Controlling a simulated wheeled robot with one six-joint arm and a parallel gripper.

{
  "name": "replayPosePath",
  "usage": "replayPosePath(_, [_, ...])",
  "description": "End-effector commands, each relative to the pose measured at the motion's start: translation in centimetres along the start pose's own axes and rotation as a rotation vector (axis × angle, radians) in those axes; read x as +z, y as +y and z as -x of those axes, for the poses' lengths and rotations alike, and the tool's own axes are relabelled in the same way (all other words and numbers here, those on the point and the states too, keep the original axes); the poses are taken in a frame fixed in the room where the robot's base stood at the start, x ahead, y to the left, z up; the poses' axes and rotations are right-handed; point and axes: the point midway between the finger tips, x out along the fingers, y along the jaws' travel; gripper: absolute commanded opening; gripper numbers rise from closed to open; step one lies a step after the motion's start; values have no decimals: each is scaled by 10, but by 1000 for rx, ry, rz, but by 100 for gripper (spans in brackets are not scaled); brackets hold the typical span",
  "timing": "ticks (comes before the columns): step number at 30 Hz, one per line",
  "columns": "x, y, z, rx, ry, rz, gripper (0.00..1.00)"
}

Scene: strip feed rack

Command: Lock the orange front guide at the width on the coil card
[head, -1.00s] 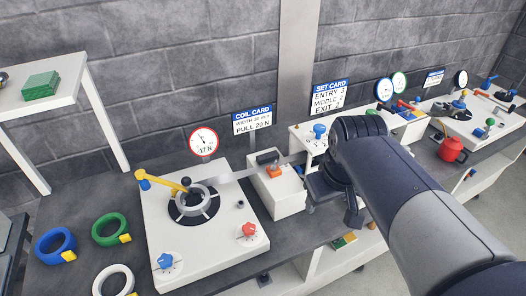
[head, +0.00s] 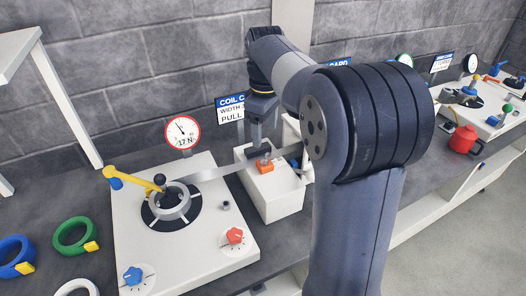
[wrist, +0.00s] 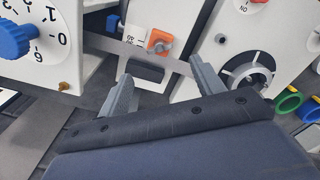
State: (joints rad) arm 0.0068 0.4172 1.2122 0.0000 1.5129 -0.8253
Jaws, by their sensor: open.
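The orange front guide (head: 265,166) sits on top of a white block in the head view. In the wrist view the guide (wrist: 159,41) has a grey knob on it and small printed numbers beside it. A metal strip (wrist: 112,46) runs past it, with a dark bar (wrist: 147,71) on the near side. My gripper (wrist: 163,86) is open and empty. Its fingers are apart from the guide, on the dark bar's side. In the head view my gripper is above the block, and its fingertips are hard to make out. The coil card (head: 231,109) is partly hidden by my arm.
A coil stand (head: 185,250) with a yellow arm (head: 133,178), a red knob (head: 235,236) and a blue knob (head: 133,275) is to the left. A gauge (head: 183,132) reads about 17 N. A blue dial (wrist: 12,38) shows in the wrist view. My arm hides the middle bench.

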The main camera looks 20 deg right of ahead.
Motion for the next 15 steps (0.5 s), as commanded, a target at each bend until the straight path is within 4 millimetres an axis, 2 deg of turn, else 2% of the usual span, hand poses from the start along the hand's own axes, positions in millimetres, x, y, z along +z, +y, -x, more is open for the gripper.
replayPosePath(1, [0, 0, -12, -3, -3, 0, 64])
replayPosePath(7, [1, -1, -50, -3, -3, -1, 64])
replayPosePath(15, [0, 0, -76, 0, 0, -2, 64])
